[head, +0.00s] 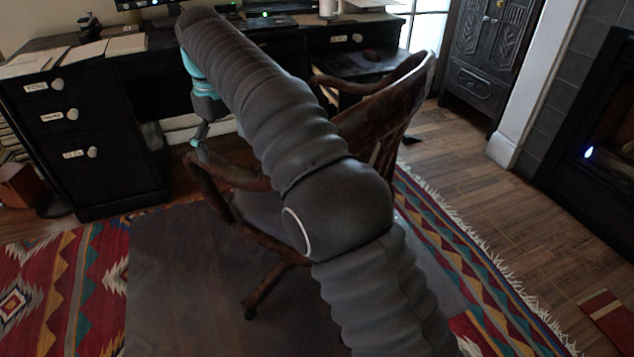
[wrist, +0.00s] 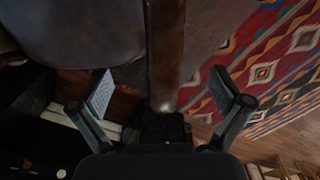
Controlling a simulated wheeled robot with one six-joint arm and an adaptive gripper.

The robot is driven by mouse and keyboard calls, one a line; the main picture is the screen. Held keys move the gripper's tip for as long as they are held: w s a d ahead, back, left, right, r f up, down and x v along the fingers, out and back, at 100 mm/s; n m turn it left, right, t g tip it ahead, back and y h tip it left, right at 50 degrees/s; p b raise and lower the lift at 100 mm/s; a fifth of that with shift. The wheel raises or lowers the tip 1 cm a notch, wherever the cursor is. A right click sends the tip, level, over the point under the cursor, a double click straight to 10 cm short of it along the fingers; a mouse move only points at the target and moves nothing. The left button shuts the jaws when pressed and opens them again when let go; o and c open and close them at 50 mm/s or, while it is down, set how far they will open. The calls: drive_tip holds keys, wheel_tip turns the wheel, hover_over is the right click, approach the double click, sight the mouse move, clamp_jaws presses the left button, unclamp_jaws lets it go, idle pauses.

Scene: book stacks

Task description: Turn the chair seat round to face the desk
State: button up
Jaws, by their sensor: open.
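The brown wooden chair (head: 408,98) stands on a dark floor mat before the black desk (head: 115,165), its slatted back at the right and its dark seat (head: 262,212) facing roughly left. My arm crosses in front and hides much of it. My gripper (head: 197,138) is at the end of the chair's left-hand armrest (head: 225,172). In the wrist view, my gripper (wrist: 163,90) is open, with the armrest (wrist: 166,45) running between its two fingers. Gaps show on both sides. The seat (wrist: 75,30) lies at upper left.
A patterned rug (head: 55,285) lies under the mat (head: 180,285). Papers (head: 40,62) lie on the desk's left end. A carved cabinet (head: 487,60) and a fireplace (head: 600,150) stand at the right. Wooden floor (head: 480,185) between them is clear.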

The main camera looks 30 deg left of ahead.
drive_tip(key=shift+r, duration=1.95)
drive_tip(key=shift+d, duration=0.15)
